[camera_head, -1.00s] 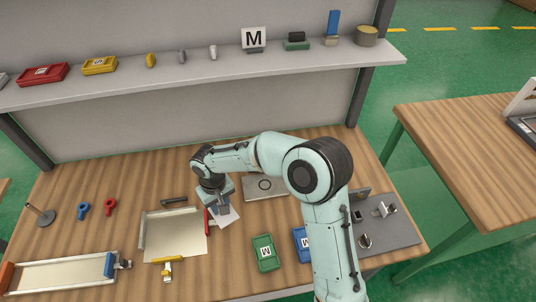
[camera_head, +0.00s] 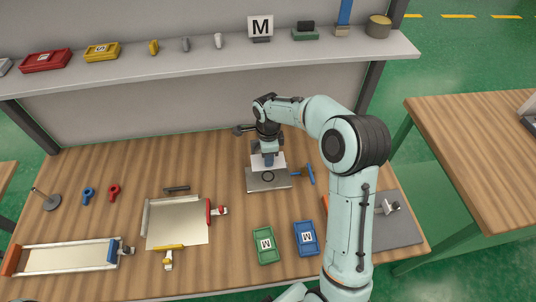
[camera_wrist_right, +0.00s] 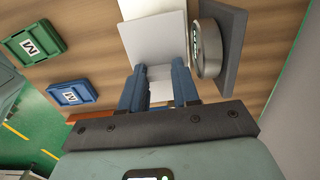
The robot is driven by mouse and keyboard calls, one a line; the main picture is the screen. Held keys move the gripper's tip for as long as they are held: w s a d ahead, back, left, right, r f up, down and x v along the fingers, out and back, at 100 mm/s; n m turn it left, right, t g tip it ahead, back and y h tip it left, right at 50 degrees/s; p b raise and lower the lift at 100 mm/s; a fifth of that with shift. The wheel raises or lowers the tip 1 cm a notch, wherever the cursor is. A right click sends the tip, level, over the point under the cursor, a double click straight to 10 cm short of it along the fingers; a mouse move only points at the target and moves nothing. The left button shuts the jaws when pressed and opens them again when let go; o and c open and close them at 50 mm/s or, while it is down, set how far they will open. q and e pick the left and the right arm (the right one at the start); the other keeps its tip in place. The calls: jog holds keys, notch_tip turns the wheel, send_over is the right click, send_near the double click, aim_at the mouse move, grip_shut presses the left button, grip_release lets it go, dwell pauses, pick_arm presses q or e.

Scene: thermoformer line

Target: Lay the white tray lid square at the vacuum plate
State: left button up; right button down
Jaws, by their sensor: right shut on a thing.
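The white tray lid (camera_head: 281,160) is held in my right gripper (camera_head: 268,162), whose blue fingers are shut on it. The lid is over the back part of the grey vacuum plate (camera_head: 256,185), whose dark ring shows in front of it. I cannot tell whether lid and plate touch. In the right wrist view the lid (camera_wrist_right: 157,42) reaches out beyond the fingertips of the gripper (camera_wrist_right: 158,82) and hides much of what lies beneath. My left gripper is not in view.
A round gauge (camera_wrist_right: 206,48) stands close beside the lid in the right wrist view. A blue handle (camera_head: 311,174) is right of the plate. Green (camera_head: 264,244) and blue (camera_head: 306,239) bins stand in front. A framed metal sheet (camera_head: 177,224) lies to the left.

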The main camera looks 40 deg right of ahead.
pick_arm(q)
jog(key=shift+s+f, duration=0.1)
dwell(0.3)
pick_arm(e)
jog(key=b, duration=0.2)
send_over(268, 176)
jog(key=shift+s+f, duration=0.1)
jog(key=shift+f, duration=2.05)
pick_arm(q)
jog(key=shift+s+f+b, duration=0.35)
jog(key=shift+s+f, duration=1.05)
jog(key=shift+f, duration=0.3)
pick_arm(e)
jog(key=shift+f, duration=0.8)
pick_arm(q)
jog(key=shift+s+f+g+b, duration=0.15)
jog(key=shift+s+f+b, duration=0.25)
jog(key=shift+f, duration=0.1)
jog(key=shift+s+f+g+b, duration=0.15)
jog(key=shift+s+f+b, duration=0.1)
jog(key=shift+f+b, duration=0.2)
pick_arm(e)
jog(key=shift+f, duration=1.5)
jog(key=c, duration=0.8)
grip_release()
jog(key=shift+o, duration=0.2)
jog(key=shift+r, duration=0.1)
